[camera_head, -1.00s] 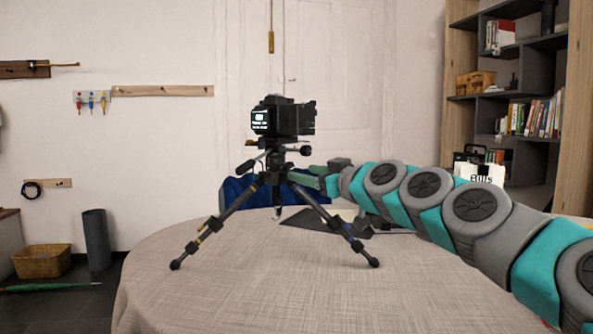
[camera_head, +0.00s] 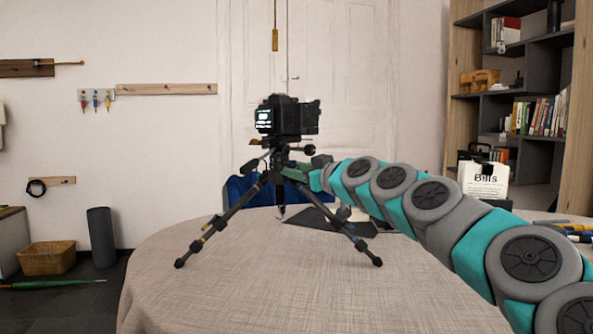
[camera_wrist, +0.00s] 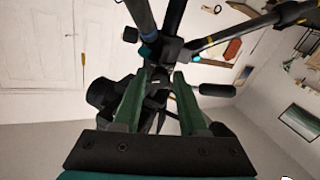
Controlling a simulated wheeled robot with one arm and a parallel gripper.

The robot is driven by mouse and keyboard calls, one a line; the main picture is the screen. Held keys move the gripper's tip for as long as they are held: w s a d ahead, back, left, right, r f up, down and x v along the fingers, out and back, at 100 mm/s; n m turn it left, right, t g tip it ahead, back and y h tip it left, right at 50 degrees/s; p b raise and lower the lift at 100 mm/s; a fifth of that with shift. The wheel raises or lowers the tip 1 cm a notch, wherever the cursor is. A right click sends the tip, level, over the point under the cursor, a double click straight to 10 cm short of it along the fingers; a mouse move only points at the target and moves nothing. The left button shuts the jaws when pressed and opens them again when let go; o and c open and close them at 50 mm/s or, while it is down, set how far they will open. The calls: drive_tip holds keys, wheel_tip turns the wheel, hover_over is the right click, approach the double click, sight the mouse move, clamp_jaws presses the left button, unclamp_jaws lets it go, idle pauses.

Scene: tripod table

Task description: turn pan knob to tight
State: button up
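A black camera (camera_head: 288,118) sits on a black tripod (camera_head: 218,222) standing on the round table (camera_head: 250,290). A small dark knob (camera_head: 308,150) sticks out to the right of the tripod head; I cannot tell whether it is the pan knob. The pan handle (camera_head: 251,165) points left. My gripper (camera_head: 290,172) reaches in from the right at the tripod head, its tips partly hidden. In the wrist view its two green fingers (camera_wrist: 160,74) are apart, with dark tripod-head parts (camera_wrist: 159,88) showing between and beyond them. I cannot tell whether either finger touches them.
A dark flat item (camera_head: 315,220) lies on the table behind the tripod. A blue chair back (camera_head: 236,192) is behind the table. A "Bills" holder (camera_head: 486,182) and pens (camera_head: 578,232) are at the right. The table's front is clear.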

clamp_jaws()
drive_tip(key=shift+m, duration=1.6)
drive_tip(key=shift+o, duration=1.8)
unclamp_jaws()
drive_tip(key=shift+s, duration=0.1)
drive_tip(key=v, duration=0.7)
drive_tip(key=shift+s+d, duration=0.25)
drive_tip(key=shift+d, duration=0.05)
